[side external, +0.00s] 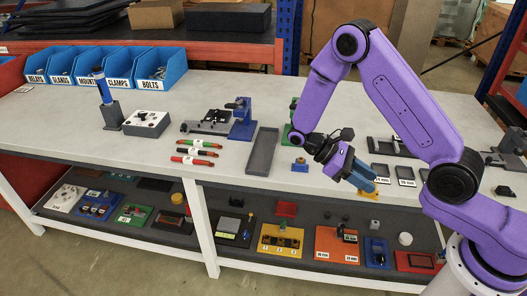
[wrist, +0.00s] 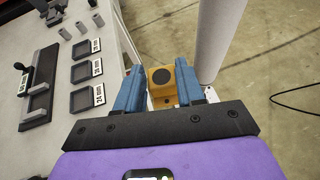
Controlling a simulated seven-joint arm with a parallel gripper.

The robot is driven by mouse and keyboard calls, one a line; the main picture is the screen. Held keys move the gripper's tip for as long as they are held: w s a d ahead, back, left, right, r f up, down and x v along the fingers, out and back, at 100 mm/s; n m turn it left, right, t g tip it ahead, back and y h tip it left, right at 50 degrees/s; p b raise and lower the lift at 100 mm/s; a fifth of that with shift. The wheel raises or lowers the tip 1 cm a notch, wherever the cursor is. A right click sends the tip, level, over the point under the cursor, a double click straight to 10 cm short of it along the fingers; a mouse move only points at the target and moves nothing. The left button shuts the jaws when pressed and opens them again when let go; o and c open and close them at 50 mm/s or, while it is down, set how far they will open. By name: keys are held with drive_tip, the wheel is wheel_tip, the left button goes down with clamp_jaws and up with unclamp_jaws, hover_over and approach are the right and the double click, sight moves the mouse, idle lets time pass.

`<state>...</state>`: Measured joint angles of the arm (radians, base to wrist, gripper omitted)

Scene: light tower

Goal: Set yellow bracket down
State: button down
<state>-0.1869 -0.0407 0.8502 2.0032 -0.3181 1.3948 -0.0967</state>
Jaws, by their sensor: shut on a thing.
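My gripper (side external: 370,178) has blue fingers and is near the front edge of the white table (side external: 225,85), on the right side. A yellow bracket (side external: 368,194) shows just below the fingers in the side view, mostly hidden by them. In the wrist view, my gripper (wrist: 162,74) is shut on the yellow bracket (wrist: 160,88), one finger on each side. The bracket has a dark round spot on its face. I cannot tell whether its underside touches anything.
Labelled dark square trays (wrist: 84,71) lie left of the fingers in the wrist view. A small blue block (side external: 300,166) and a long grey tray (side external: 262,152) lie left of my gripper. The lower shelf holds colored fixtures, including a yellow panel (side external: 282,242).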

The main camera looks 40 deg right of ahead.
drive_tip(key=w+a+r+n+t+h, duration=0.1)
drive_tip(key=w+a+r+n+t, duration=0.2)
drive_tip(key=w+n+t, duration=0.75)
drive_tip(key=w+a+r+n+t+h, duration=0.2)
drive_tip(key=w+n+t, duration=0.7)
drive_tip(key=w, duration=0.2)
drive_tip(key=shift+t+y, duration=0.25)
drive_tip(key=shift+y, duration=0.05)
drive_tip(key=w+f, duration=0.3)
drive_tip(key=w, duration=0.1)
drive_tip(key=w+a+f, duration=0.1)
drive_tip(key=w+f, duration=0.2)
drive_tip(key=w, duration=0.2)
drive_tip(key=w+f, duration=0.3)
drive_tip(key=w, duration=0.1)
drive_tip(key=shift+w+a+f, duration=0.25)
drive_tip(key=shift+a, duration=0.1)
drive_tip(key=shift+w+f, duration=0.2)
drive_tip(key=shift+f, duration=1.5)
drive_tip(key=shift+f, duration=0.15)
